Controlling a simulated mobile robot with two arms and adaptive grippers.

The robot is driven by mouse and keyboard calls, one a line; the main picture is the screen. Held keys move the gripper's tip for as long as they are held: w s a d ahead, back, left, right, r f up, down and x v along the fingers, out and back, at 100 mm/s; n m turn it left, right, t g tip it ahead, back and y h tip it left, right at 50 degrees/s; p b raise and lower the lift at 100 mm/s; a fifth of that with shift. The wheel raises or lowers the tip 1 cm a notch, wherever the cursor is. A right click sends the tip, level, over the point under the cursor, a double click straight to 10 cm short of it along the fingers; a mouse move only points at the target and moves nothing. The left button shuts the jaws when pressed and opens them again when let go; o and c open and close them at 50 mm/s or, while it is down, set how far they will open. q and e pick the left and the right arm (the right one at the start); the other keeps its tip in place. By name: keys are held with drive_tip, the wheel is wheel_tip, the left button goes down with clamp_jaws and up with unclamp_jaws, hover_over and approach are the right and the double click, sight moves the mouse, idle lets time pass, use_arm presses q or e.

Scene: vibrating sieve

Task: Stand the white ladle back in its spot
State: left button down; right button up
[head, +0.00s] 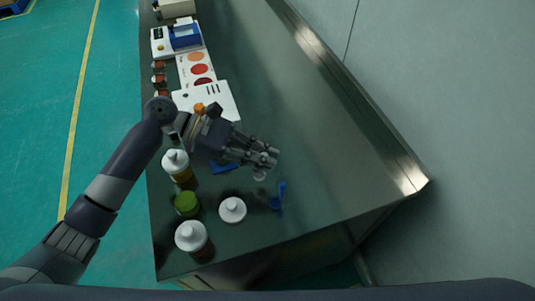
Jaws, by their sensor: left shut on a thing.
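My left gripper (266,157) reaches in from the left over the dark metal bench and is shut. A small pale piece (259,176) shows just below its fingertips and looks like part of the white ladle. The fingers hide the rest of it, so I cannot tell its tilt. A blue ladle-like tool (279,195) is on the bench a little below and right of the gripper, apart from it. I cannot make out the white ladle's spot. My right gripper is out of view.
Near the front left are a white-capped amber bottle (178,166), a green-lidded jar (187,204), a white-capped dark bottle (193,240) and a round white-topped thing (232,209). A white device (215,98) stands behind. The bench's right side (330,140) is clear up to its raised edge.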

use_arm(q)
drive_tip(key=w+f, duration=0.1)
drive_tip(key=w+d+f+p, duration=0.1)
drive_tip(key=f, duration=0.1)
drive_tip(key=shift+w+d+f, duration=0.1)
drive_tip(key=shift+w+f, duration=0.1)
drive_tip(key=shift+f, duration=0.25)
drive_tip(key=c, duration=1.6)
unclamp_jaws()
drive_tip(key=shift+c, duration=0.2)
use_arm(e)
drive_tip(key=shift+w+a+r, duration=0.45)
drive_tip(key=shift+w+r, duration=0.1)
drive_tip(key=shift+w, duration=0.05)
